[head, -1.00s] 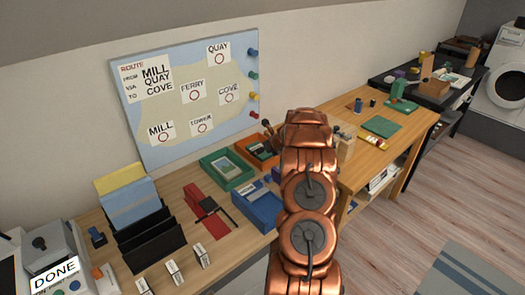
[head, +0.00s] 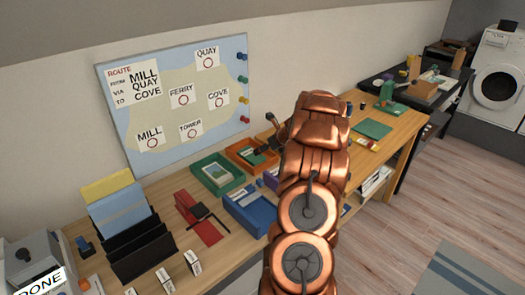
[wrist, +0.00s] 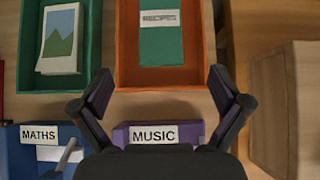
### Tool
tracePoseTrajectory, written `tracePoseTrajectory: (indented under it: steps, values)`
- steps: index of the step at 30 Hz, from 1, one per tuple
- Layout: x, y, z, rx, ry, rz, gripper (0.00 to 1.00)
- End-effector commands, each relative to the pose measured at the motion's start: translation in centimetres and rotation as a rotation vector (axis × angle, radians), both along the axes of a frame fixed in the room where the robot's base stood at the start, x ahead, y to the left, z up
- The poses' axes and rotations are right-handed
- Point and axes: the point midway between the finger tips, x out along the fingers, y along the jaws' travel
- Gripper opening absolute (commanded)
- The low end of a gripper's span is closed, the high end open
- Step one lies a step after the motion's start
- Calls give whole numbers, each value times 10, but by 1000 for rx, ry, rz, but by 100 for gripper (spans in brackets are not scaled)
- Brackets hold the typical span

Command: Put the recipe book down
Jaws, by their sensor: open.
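The recipe book (wrist: 161,66) is green with a pale label reading RECIPES. In the wrist view it lies in the orange tray (wrist: 127,58), apart from my fingers. My gripper (wrist: 158,90) is open and empty, its two fingers spread at the front edge of the tray, with the book beyond and between them. In the head view the orange tray (head: 233,150) is on the desk, and my gripper (head: 268,136) is over its right side, partly hidden by my arm. The book's far end is cut off in the wrist view.
A green tray (wrist: 92,50) holding a picture card stands left of the orange tray. A blue MATHS box (wrist: 15,150) and a purple MUSIC box (wrist: 195,130) are in front. A wooden box (wrist: 285,105) stands at right.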

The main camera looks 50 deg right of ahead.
Motion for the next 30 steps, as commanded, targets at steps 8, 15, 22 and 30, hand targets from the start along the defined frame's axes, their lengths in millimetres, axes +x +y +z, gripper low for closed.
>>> tracePoseTrajectory:
  steps: [8, 15, 22, 30]
  values:
    - [-7, 0, 7, -1, -1, -1, 99]
    - [7, 35, 23, -46, 14, 114, 99]
    - [28, 150, 58, -190, 61, 495, 99]
    - [12, 286, 91, -371, 100, 974, 99]
